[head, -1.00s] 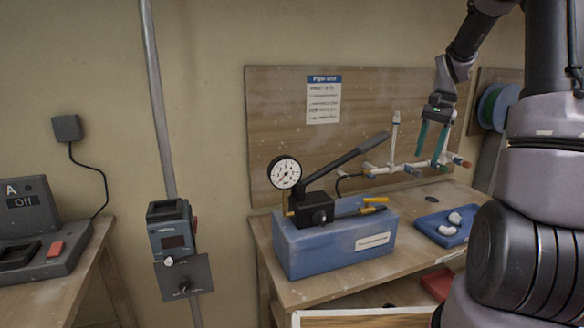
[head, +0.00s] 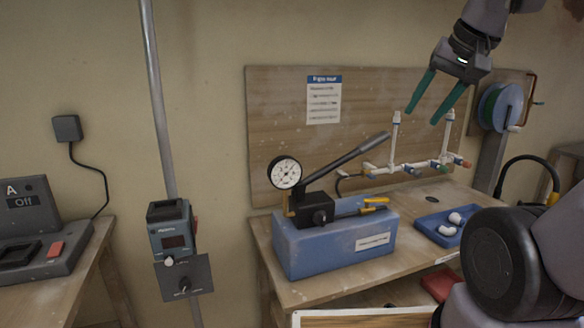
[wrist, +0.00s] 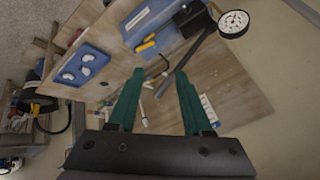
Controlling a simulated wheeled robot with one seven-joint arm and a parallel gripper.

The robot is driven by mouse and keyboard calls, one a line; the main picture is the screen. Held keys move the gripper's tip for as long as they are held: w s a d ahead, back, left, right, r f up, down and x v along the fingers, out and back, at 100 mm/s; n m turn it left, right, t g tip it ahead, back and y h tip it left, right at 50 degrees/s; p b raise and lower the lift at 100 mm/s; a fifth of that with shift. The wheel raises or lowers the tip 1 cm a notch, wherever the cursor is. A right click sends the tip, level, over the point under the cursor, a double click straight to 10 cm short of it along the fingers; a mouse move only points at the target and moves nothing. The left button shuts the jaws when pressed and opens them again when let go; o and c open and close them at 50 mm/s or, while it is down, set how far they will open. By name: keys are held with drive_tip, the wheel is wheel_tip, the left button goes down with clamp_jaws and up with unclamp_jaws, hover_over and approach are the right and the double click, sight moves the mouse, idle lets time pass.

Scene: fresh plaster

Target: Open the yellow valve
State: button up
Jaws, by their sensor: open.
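The yellow valve handle (head: 375,200) shows at the right end of the blue pump box (head: 330,245), with a second small yellow part just below it. In the wrist view, small yellow parts (wrist: 146,46) show beside the blue box (wrist: 150,12). My gripper (head: 422,118) is open and empty, raised above and right of the valve, with its green fingers tilted down and left. In the wrist view, my gripper (wrist: 159,80) has its fingers spread apart with nothing between them. Whether the handle lies along or across its line is too small to tell.
A pressure gauge (head: 285,173) and a long dark pump lever (head: 345,160) rise from the box. White pipework (head: 405,168) stands at the back of the bench. A blue tray (head: 428,231) holds white fittings at the right. A hose reel (head: 499,108) hangs further right.

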drive_tip(key=shift+s+a+t, duration=0.2)
drive_tip(key=shift+s+t, duration=0.1)
drive_tip(key=shift+s, duration=0.4)
drive_tip(key=shift+c, duration=0.3)
clamp_jaws()
drive_tip(key=w+d+f+n+g, duration=0.1)
drive_tip(key=w+f+n, duration=0.1)
drive_tip(key=w+f, duration=0.8)
drive_tip(key=w+d+f+n+g+h, duration=0.1)
drive_tip(key=w+d+f+n+g, duration=0.1)
drive_tip(key=w+f, duration=0.8)
drive_tip(key=w+n, duration=0.1)
drive_tip(key=w, duration=0.4)
drive_tip(key=shift+f+h, duration=0.3)
drive_tip(key=shift+s+d, duration=0.1)
